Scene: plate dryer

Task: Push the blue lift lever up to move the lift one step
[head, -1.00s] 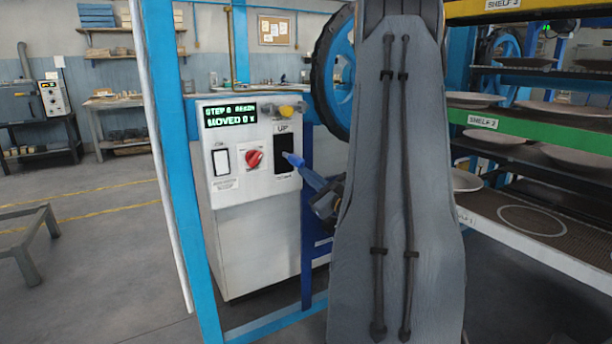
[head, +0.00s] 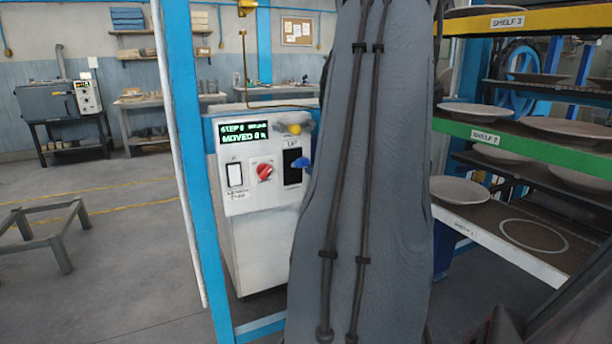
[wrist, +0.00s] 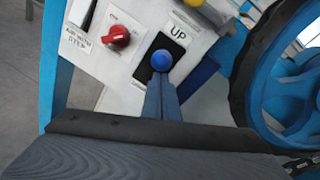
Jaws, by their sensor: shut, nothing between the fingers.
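The blue lift lever's round knob (wrist: 162,60) stands out from a black slot under the label "UP" in the wrist view. In the head view the blue lever (head: 301,163) shows at the slot on the white control panel (head: 237,200), just left of my arm. My gripper (wrist: 162,82) is shut, its two narrow blue-grey fingers side by side. Its tips are right at the lower side of the knob in the wrist picture; I cannot tell whether they touch. In the head view my arm hides the gripper. The display (head: 245,137) reads "MOVED 0".
A red knob (head: 265,171) and a white switch (head: 235,175) sit left of the lever. A yellow knob (head: 295,129) is above it. A black-rimmed blue wheel (wrist: 290,100) is close on the right. A blue post (head: 190,170) stands left; shelves with plates (head: 460,190) stand right.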

